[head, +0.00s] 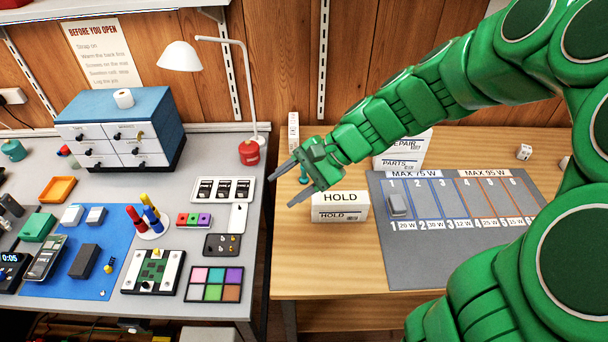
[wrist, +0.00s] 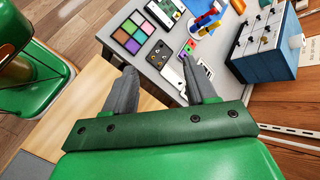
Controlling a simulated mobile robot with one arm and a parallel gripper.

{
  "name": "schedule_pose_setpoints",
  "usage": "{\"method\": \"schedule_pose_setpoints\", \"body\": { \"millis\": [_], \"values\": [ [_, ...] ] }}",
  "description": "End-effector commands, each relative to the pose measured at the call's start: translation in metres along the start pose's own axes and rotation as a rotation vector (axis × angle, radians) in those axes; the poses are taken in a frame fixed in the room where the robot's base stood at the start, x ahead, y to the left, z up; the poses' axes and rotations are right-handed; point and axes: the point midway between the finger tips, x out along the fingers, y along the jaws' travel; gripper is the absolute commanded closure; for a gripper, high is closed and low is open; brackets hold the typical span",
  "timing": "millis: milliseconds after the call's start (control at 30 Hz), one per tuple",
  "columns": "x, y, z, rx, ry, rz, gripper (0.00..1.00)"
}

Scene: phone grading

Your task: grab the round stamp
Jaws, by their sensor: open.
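My gripper (head: 281,190) is open and empty. It hangs over the gap between the grey bench and the wooden table, left of the HOLD box (head: 340,206). In the wrist view my gripper (wrist: 159,66) shows its two grey fingers apart, with the bench corner beyond them. A small teal upright piece (head: 304,179) shows just behind the fingers in the head view, partly hidden by them. It may be the round stamp, but I cannot tell for sure. No round stamp is clear in the wrist view.
A white tray (head: 249,190) holds dark items. The grey mat (head: 420,268) lies right of the HOLD box. The wooden table (head: 325,262) is clear in front of that box.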

Motion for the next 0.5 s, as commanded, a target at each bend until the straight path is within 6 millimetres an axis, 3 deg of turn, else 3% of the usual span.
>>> {"method": "schedule_pose_setpoints", "body": {
  "millis": [200, 500],
  "values": [
    [0.009, -0.025, -0.043, 0.174, -0.034, -0.141, 0.44],
    [0.013, -0.044, -0.117, 0.440, -0.062, -0.325, 0.44]
  ]
}}
